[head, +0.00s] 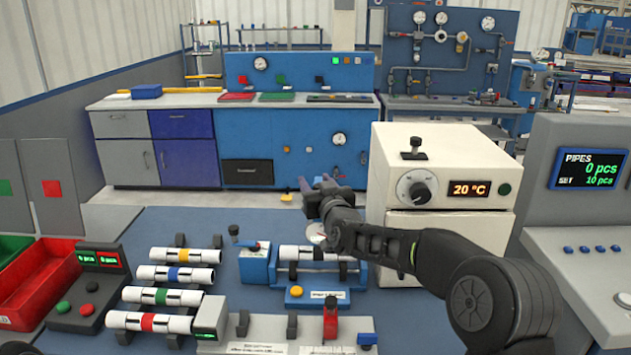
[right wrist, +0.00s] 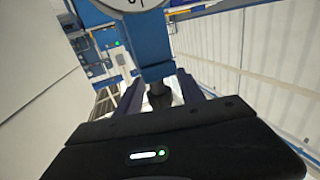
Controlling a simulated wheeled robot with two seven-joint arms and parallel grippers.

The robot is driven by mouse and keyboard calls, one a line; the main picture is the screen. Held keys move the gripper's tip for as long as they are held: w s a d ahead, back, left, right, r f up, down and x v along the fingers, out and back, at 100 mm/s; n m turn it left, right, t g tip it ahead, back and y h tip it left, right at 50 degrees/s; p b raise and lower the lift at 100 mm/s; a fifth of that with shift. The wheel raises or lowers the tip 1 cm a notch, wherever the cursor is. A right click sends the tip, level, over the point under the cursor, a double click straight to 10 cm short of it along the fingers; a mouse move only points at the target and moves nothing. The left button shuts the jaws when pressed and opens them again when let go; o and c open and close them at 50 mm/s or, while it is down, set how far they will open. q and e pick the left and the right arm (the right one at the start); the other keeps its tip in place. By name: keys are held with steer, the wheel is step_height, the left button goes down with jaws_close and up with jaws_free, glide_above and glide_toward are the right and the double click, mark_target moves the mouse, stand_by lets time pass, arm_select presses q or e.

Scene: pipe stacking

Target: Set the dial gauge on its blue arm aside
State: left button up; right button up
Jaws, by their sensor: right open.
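The dial gauge shows as a pale round edge (head: 316,232) in the head view, mostly hidden behind my right wrist, above the pipe in the blue fixture (head: 330,285). In the right wrist view the rim of its white dial (right wrist: 132,4) is cut off by the top edge. Its blue arm (right wrist: 152,45) runs down from the dial towards a dark stem. My right gripper (head: 316,183) is open. In the right wrist view its fingers (right wrist: 160,92) stand either side of the dark stem; I cannot tell whether they touch it. My left gripper is not in view.
Several banded pipes (head: 175,275) lie on a rack at the left. A blue block with a lever (head: 256,264) stands left of the fixture. The white oven (head: 440,190) stands close right of my right arm. Blue table (head: 185,222) is bare behind the rack.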

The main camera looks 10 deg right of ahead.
steer(key=shift+c, duration=0.3)
jaws_close()
stand_by(1.1)
